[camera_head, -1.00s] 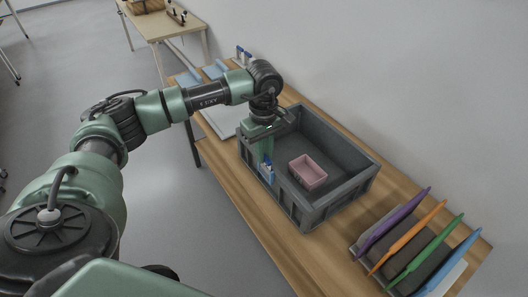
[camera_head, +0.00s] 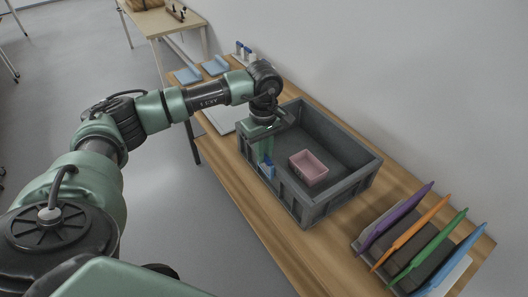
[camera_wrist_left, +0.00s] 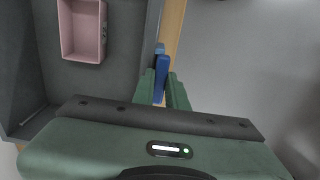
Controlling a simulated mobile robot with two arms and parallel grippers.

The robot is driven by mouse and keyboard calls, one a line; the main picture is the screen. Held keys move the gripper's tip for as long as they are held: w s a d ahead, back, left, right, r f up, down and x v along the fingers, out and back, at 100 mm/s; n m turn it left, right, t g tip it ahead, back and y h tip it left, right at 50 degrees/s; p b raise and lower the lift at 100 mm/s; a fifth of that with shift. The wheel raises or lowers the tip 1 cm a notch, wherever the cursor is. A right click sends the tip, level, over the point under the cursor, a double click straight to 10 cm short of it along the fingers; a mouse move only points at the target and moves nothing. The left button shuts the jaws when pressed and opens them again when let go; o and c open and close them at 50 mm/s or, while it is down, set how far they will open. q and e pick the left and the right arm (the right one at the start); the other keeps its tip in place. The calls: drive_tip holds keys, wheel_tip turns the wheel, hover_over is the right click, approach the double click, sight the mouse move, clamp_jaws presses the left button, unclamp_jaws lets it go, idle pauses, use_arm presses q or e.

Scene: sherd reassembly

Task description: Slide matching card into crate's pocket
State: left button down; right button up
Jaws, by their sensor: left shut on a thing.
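The grey crate (camera_head: 338,193) stands on a wooden table with its open top up. My left gripper (camera_head: 264,160) points down at the crate's left wall. It is shut on a card with a blue top (camera_head: 268,170). The blue top also shows between the fingers in the left wrist view (camera_wrist_left: 161,78). The card is at the crate wall, and its lower part is hidden. I cannot tell how deep it sits in the pocket. More blue-topped cards (camera_head: 240,48) stand in a holder at the table's far end. My right gripper is not in view.
A pink bin (camera_head: 308,167) lies inside the crate; it also shows in the left wrist view (camera_wrist_left: 82,30). A rack with purple, orange, green and blue folders (camera_head: 408,240) stands at the near right. Light-blue trays (camera_head: 187,75) lie at the far end. A wall runs along the right.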

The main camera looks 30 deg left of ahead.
use_arm(q)
drive_tip(key=c, duration=1.3)
unclamp_jaws()
drive_tip(key=shift+c, duration=0.2)
wheel_tip(320, 180, up, 8)
drive_tip(key=shift+f+b, duration=0.1)
drive_tip(key=shift+b, duration=0.65)
drive_tip(key=shift+s, duration=0.1)
